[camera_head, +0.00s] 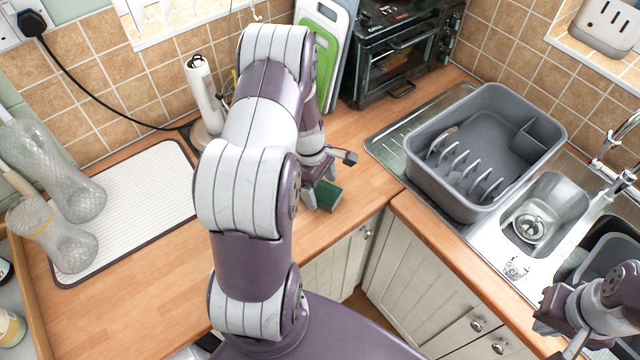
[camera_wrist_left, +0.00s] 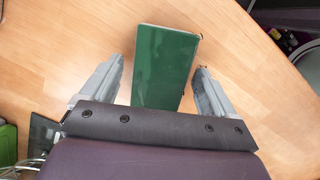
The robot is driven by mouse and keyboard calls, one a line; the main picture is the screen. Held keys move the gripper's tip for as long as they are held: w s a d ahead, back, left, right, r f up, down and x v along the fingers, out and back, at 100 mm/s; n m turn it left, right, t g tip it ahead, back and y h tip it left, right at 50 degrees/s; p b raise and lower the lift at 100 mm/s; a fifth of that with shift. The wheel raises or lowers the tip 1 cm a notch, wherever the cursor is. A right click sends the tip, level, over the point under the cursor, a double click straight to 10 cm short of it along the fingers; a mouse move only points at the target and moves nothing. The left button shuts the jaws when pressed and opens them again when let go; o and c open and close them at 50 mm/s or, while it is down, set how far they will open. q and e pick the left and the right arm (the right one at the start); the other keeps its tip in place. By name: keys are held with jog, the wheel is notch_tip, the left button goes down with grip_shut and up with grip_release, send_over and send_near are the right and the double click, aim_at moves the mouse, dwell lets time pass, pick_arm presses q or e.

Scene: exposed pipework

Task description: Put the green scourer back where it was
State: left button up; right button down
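The green scourer (camera_head: 326,194) lies on the wooden worktop near its front edge, in the corner by the sink. It shows in the left wrist view (camera_wrist_left: 165,68) as a dark green block lying between the fingers. My left gripper (camera_head: 318,185) is over it. In the left wrist view the left gripper (camera_wrist_left: 155,85) is open, with a finger on each side of the scourer and a gap at both sides. My right gripper (camera_head: 560,325) is at the lower right, in front of the sink; whether its fingers are apart is unclear.
A grey dish rack (camera_head: 425,170) stands on the steel drainer beside the sink bowl (camera_head: 555,200). A black toaster oven (camera_head: 400,55), chopping boards (camera_head: 322,45) and a paper towel holder (camera_head: 202,90) stand at the back. A white drying mat (camera_head: 140,205) lies left, with glass vessels.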

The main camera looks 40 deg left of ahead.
pick_arm(q)
jog(key=shift+r, duration=0.1)
notch_tip(320, 180, up, 11)
jog(key=a+b, duration=0.2)
jog(key=s+d+r+m+y, duration=0.1)
jog(key=s+d+m, duration=0.3)
jog(key=d+m, duration=0.4)
jog(key=s+d+r+m+t+y, duration=0.1)
jog(key=s+d+m, duration=0.3)
jog(key=d+m, duration=0.4)
jog(key=m, duration=0.3)
jog(key=shift+s+r+m, duration=0.3)
jog(key=shift+s+r, duration=0.1)
jog(key=shift+w, duration=0.1)
